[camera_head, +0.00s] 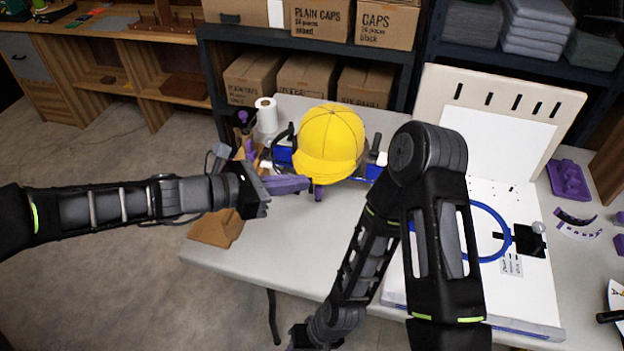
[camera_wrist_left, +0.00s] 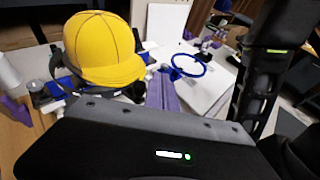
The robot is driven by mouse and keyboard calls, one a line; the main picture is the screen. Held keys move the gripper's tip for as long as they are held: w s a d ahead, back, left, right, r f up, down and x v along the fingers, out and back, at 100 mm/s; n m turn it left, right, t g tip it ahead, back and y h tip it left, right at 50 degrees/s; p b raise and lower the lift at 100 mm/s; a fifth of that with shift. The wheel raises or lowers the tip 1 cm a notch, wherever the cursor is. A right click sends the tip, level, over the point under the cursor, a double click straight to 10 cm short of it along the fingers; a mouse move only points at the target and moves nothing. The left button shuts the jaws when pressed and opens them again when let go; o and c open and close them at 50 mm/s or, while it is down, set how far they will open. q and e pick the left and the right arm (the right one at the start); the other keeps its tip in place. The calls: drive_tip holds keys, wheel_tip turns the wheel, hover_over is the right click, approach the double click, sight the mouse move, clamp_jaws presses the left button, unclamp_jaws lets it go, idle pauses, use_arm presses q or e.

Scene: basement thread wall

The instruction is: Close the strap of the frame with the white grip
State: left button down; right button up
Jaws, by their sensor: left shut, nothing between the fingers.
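A yellow cap (camera_head: 329,145) sits on a blue and dark frame (camera_head: 283,155) on the light table. It also shows in the left wrist view (camera_wrist_left: 103,48). A small white part (camera_head: 382,158), perhaps the white grip, shows at the frame's right side. The cap hides much of the frame, and I cannot make out the strap's state. My left gripper (camera_head: 308,185) has purple fingers, shut and empty, just in front of the cap's brim. Its fingers show in the left wrist view (camera_wrist_left: 161,93). My right gripper (camera_head: 294,343) is mostly cut off at the bottom edge.
A white board with a blue hoop (camera_head: 503,232) lies at the right, with purple parts (camera_head: 568,180) beyond. Shelves with cardboard boxes (camera_head: 318,20) stand behind. The table's front middle is clear.

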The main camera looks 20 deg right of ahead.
use_arm(q)
drive_tip(key=shift+v, duration=1)
